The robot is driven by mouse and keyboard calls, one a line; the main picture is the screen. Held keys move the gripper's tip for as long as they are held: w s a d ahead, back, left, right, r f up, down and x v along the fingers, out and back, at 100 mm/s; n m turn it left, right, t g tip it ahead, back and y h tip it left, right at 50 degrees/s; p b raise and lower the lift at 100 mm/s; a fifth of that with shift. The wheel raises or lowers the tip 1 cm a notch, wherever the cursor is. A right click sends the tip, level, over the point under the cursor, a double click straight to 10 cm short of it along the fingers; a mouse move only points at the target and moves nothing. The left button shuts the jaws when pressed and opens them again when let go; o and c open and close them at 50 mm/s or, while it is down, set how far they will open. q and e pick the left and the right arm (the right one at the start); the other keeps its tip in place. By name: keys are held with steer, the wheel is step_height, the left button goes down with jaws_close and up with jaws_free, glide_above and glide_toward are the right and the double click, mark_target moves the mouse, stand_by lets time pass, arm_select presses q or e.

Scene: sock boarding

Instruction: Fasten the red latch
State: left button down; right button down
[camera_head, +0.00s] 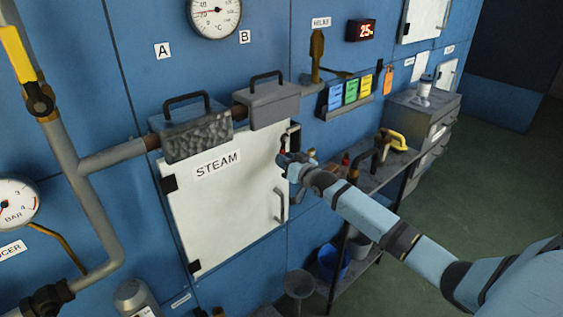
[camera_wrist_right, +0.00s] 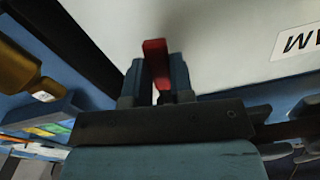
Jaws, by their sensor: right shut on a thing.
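The red latch (camera_wrist_right: 156,62) shows in the right wrist view as a red bar between the two fingers of my right gripper (camera_wrist_right: 160,82). The gripper is shut on it, against the white door. In the head view my right gripper (camera_head: 287,160) is at the upper right edge of the white STEAM door (camera_head: 230,215), and a small bit of red (camera_head: 283,150) shows beside its fingers. The door looks closed against the blue wall. The gripper hides most of the latch and its catch. My left gripper is not in view.
Two grey boxes with black handles (camera_head: 196,135) (camera_head: 268,104) sit on the pipe above the door. A shelf (camera_head: 385,180) with a yellow-handled tool (camera_head: 398,141) stands right of the door, near my right arm. Blue bucket (camera_head: 333,262) and funnel (camera_head: 299,285) are below. Green floor is clear at right.

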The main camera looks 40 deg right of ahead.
steer(key=shift+d+n, duration=0.65)
steer(key=shift+n, duration=0.55)
steer(key=c, duration=1)
jaws_free()
steer(key=shift+f, duration=0.1)
steer(key=s, duration=0.9)
steer(key=s+d, duration=0.1)
steer(key=s, duration=0.3)
steer(key=shift+s+d+b, duration=0.1)
steer(key=shift+s+b, duration=0.25)
